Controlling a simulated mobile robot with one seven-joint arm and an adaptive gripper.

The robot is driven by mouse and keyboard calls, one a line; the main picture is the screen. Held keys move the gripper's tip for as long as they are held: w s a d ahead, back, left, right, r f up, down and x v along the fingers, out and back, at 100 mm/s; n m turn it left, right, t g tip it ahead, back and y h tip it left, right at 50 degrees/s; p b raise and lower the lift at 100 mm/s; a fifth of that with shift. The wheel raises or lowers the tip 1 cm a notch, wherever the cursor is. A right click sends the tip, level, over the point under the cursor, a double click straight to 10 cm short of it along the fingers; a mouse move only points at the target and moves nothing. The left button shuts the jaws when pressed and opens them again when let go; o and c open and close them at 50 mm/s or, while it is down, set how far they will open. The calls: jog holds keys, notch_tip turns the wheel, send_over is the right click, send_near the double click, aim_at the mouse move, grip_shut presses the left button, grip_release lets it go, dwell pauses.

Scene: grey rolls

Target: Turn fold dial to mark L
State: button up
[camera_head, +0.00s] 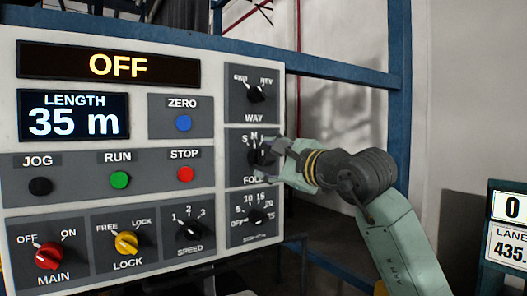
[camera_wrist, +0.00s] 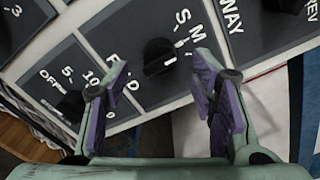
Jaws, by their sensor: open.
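The fold dial (camera_head: 256,156) is a black knob on a dark panel, with the letters S and M above it. In the head view my gripper (camera_head: 272,160) covers its right side and part of the FOLD label. In the wrist view the dial (camera_wrist: 157,56) sits between and beyond my two purple-padded fingers (camera_wrist: 162,75). The fingers are spread apart, with visible gaps to the knob. I cannot tell exactly which mark the pointer faces.
The WAY dial (camera_head: 256,93) is just above, and another dial (camera_head: 256,217) is just below, both close to my gripper. Buttons and displays fill the panel (camera_head: 215,60) to the left. A blue frame post (camera_head: 397,120) stands behind my arm.

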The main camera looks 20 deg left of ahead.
aim_at(263, 159)
jog(key=shift+p+x, duration=0.35)
jog(key=shift+x, duration=1.2)
jog(key=shift+c, duration=0.2)
jog(key=c, duration=1.1)
jog(key=shift+d+f+m+b, duration=0.1)
jog(key=shift+m+b, duration=0.65)
jog(key=shift+m, duration=0.35)
jog(key=shift+m+b, duration=1)
jog(key=shift+m, duration=0.8)
